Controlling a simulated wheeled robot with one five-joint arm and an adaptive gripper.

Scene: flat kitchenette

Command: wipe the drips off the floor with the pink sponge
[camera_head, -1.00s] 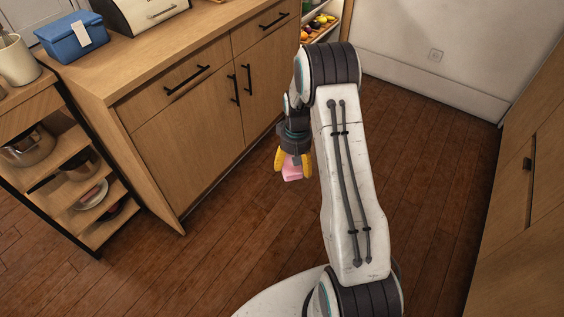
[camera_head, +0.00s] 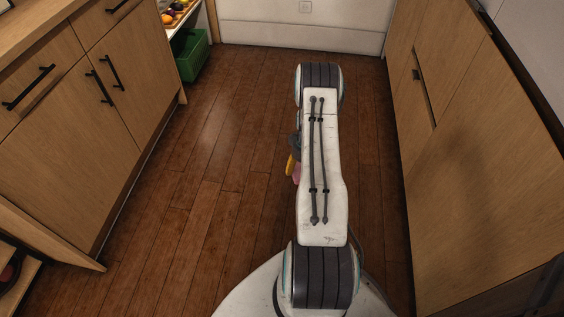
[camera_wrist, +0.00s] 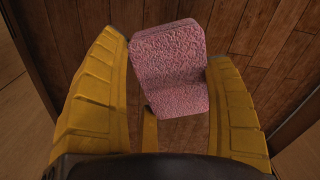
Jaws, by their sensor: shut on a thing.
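The pink sponge (camera_wrist: 168,62) is held between the yellow fingers of my gripper (camera_wrist: 170,95) in the wrist view, with wooden floor behind it. In the head view a small part of the sponge (camera_head: 296,174) shows beside my gripper (camera_head: 292,164). My arm hides most of both there. The brown plank floor (camera_head: 215,150) lies open around my arm. I cannot make out any drips on it; a pale sheen on the floor left of my arm looks like reflected light.
Wooden cabinets (camera_head: 75,110) with black handles line the left side. A tall wooden cabinet front (camera_head: 470,170) stands close on the right. A green crate (camera_head: 192,55) sits at the far left, below shelves with fruit. The floor between is clear up to the white wall (camera_head: 270,30).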

